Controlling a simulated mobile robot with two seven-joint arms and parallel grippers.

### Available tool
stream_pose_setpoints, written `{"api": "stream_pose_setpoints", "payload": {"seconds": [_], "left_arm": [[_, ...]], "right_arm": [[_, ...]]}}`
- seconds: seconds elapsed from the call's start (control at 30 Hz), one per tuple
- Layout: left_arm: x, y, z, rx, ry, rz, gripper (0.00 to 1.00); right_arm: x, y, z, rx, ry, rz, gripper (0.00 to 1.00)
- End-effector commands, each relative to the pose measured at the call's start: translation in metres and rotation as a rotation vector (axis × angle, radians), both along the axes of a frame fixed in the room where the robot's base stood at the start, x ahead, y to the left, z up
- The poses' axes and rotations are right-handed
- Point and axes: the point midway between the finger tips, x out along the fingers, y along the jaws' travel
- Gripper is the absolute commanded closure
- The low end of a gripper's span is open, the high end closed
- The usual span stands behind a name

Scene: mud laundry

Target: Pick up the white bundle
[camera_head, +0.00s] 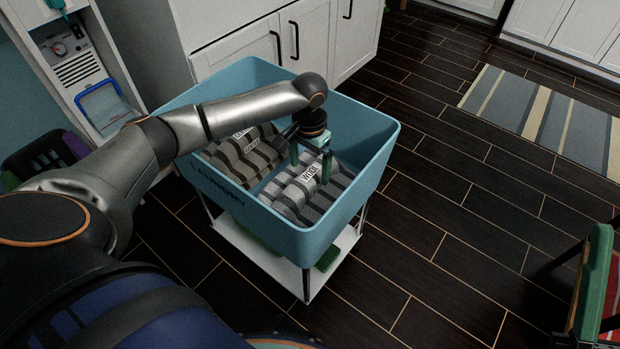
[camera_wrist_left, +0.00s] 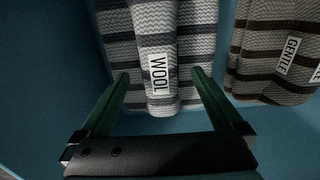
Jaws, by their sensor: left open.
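The white bundle (camera_head: 283,196) is a rolled cloth in pale white-grey with dark stripes and a "WOOL" label. It lies inside the blue bin (camera_head: 373,187), and it fills the upper middle of the left wrist view (camera_wrist_left: 178,48). My left gripper (camera_head: 310,161) is reached down into the bin over the bundle, its two green fingers spread apart. In the left wrist view one finger is on each side of the bundle's near end, with nothing clamped. I cannot tell whether the fingers touch the cloth. My right gripper is not in view.
A brown-grey striped bundle labelled "GENTLE" (camera_wrist_left: 275,50) lies beside the white one in the same bin. The bin's walls surround both. The bin stands on a white-shelved stand (camera_head: 270,262).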

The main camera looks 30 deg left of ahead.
Motion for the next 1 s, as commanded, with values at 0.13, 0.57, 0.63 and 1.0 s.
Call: {"api": "stream_pose_setpoints", "payload": {"seconds": [0.13,0.57,0.63,1.0], "left_arm": [[0.000,-0.001,-0.029,0.000,0.002,0.001,0.00],[0.000,-0.001,-0.035,0.000,0.000,-0.001,0.12],[0.000,-0.001,-0.035,0.000,0.000,-0.001,0.20],[0.000,-0.001,-0.035,0.000,-0.001,0.000,0.62]], "right_arm": [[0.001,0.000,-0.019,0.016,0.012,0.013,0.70],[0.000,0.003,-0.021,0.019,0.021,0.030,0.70],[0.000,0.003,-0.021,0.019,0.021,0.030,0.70],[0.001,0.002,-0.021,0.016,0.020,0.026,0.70]]}}
